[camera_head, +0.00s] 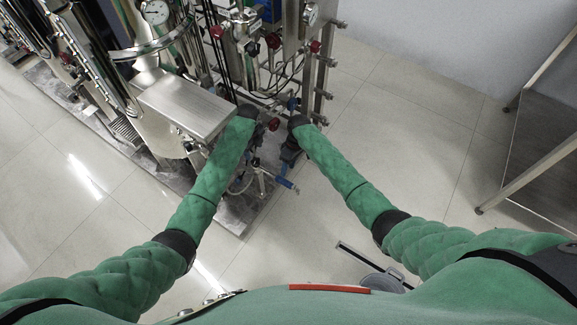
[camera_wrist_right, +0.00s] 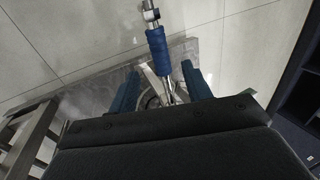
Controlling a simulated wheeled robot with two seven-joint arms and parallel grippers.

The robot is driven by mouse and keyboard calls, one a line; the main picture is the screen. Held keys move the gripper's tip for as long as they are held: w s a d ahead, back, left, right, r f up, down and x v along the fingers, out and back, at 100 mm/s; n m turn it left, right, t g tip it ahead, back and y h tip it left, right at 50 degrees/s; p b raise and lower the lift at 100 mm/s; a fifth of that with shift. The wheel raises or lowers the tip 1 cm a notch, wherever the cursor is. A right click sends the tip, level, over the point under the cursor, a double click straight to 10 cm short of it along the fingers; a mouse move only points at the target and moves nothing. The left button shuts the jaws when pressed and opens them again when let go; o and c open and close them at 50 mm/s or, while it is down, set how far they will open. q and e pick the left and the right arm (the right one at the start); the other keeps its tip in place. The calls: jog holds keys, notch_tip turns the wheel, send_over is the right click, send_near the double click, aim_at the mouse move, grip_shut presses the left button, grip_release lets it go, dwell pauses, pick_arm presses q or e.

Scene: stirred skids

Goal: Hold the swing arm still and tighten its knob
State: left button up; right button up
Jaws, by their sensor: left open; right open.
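A metal bar with a blue sleeve (camera_head: 285,183) sticks out low on the skid, and may be the swing arm. In the right wrist view a blue-sleeved bar (camera_wrist_right: 160,52) points away between my spread blue fingers. I cannot tell whether they touch it. My right gripper (camera_head: 288,155) points down just above this bar and is open; its fingers also show in the wrist view (camera_wrist_right: 160,72). My left gripper (camera_head: 257,135) is open, to the left and higher, by the skid's pipework. A red knob (camera_head: 273,124) sits between the two wrists; I cannot tell if it is the swing arm's knob.
The skid's metal box (camera_head: 187,107) stands left of my left forearm. Pipes, valves and a gauge (camera_head: 155,12) crowd the top. A metal-framed table (camera_head: 540,150) stands at the right. The tiled floor (camera_head: 420,125) between is clear.

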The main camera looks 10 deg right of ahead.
aim_at(256, 160)
jog(key=shift+x, duration=4.45)
jog(key=shift+c, duration=0.4)
grip_shut()
pick_arm(q)
jog(key=shift+f, duration=3.7)
jog(key=shift+f, duration=1)
